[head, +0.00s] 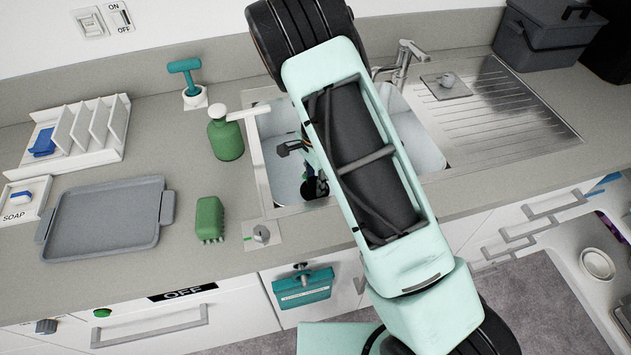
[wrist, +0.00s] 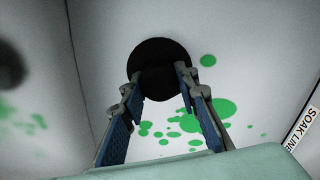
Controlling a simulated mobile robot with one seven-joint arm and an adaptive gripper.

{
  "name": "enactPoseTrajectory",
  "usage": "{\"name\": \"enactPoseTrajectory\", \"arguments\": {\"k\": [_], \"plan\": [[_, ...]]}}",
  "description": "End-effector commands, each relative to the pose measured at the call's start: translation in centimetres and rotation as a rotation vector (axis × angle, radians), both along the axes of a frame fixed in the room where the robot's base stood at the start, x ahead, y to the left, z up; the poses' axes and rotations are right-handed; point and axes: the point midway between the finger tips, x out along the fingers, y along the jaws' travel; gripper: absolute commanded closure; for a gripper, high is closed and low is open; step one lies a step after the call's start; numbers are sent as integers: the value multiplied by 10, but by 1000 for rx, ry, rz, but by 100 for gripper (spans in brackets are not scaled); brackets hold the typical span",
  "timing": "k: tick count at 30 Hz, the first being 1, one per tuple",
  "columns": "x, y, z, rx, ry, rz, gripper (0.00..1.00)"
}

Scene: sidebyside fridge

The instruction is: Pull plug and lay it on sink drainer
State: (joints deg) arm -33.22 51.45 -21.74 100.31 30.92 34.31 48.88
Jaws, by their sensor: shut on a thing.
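The sink's left basin (head: 279,172) is pale, and my arm reaches over it from the front right, hiding much of it. In the wrist view a round black plug (wrist: 160,52) lies against the pale basin floor, seen between and beyond my fingertips. My gripper (wrist: 158,84) is shut on the plug, with one finger at each side of its near part; the exact grip point is dark. In the head view the gripper is low in the left basin and mostly hidden. The ribbed metal drainer (head: 530,125) is right of the sink.
A grey square piece with a knob (head: 445,86) lies on the drainer's left part. The tap (head: 403,60) stands behind the sink. A green soap bottle (head: 225,135) stands close left of the basin. Green splotches (wrist: 208,108) mark the basin floor.

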Motion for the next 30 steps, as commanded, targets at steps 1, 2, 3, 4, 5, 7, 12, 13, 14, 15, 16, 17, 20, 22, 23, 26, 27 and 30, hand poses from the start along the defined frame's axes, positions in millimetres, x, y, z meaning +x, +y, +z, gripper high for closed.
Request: {"name": "enactPoseTrajectory", "arguments": {"k": [1, 2, 3, 4, 5, 7, 12, 13, 14, 15, 16, 17, 20, 22, 23, 26, 27, 30], "plan": [[0, 0, 2, 1, -1, 0, 100], [0, 0, 2, 1, -1, 0, 100], [0, 0, 1, 1, -1, 0, 100], [0, 0, 1, 1, -1, 0, 100], [0, 0, 1, 1, -1, 0, 100], [0, 0, 2, 1, -1, 0, 100], [0, 0, 12, 1, -1, 0, 100], [0, 0, 14, 1, -1, 0, 100], [0, 0, 17, 1, -1, 0, 100], [0, 0, 20, 1, -1, 0, 100], [0, 0, 23, 1, -1, 0, 100], [0, 0, 25, 1, -1, 0, 100], [0, 0, 33, 1, -1, 0, 100], [0, 0, 39, 1, -1, 0, 100], [0, 0, 40, 1, -1, 0, 100], [0, 0, 43, 1, -1, 0, 100], [0, 0, 42, 1, -1, 0, 100], [0, 0, 41, 1, -1, 0, 100]]}}
